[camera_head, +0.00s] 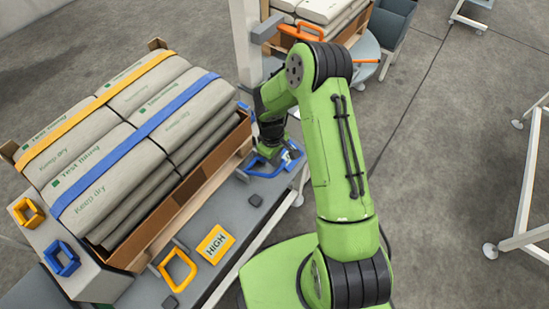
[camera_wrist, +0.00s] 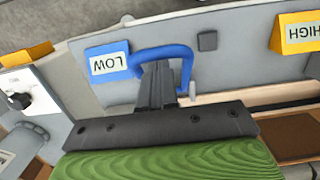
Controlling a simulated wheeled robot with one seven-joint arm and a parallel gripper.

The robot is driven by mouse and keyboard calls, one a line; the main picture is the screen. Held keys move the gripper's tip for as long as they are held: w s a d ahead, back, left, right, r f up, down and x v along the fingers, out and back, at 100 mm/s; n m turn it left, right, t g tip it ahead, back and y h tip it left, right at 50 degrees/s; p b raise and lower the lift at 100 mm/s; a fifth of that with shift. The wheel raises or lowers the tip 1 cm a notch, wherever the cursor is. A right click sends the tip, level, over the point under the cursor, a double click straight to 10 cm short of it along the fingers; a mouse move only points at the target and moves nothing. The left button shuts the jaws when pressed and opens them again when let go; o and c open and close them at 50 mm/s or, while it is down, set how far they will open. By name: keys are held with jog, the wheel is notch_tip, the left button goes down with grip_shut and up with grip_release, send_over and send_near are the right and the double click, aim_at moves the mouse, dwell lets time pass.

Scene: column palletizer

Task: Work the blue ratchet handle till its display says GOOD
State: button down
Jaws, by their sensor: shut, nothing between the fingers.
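The blue ratchet handle (camera_wrist: 163,51) is a loop on the grey bench, and its blue display (camera_wrist: 108,62) reads LOW. In the head view, part of the blue handle (camera_head: 262,174) shows below my gripper (camera_head: 270,146), with the blue display (camera_head: 292,155) beside it. My gripper (camera_wrist: 156,84) is shut and empty in the wrist view. Its fingers overlap the inside of the handle's loop; I cannot tell whether they touch it. My arm and gripper hide part of the handle in the head view. A blue strap (camera_head: 132,143) crosses the bags on the pallet.
A yellow ratchet handle (camera_head: 178,270) and a yellow display (camera_head: 215,244) reading HIGH stand further along the bench (camera_head: 240,222). Yellow (camera_head: 28,212) and blue (camera_head: 61,258) ring-like pieces sit at the near left.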

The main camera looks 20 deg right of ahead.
jog(key=s+d+f+b, duration=0.4)
jog(key=s+f+b, duration=0.2)
jog(key=f, duration=0.5)
jog(key=shift+f, duration=0.3)
dwell(0.3)
jog(key=s+d+r+p, duration=0.1)
jog(key=s+r+p, duration=0.1)
jog(key=r, duration=0.4)
jog(key=s+d+r+p, duration=0.1)
jog(key=d+r+p, duration=0.1)
jog(key=r, duration=0.4)
jog(key=shift+s+r+p, duration=0.4)
jog(key=shift+p, duration=0.5)
dwell(1.4)
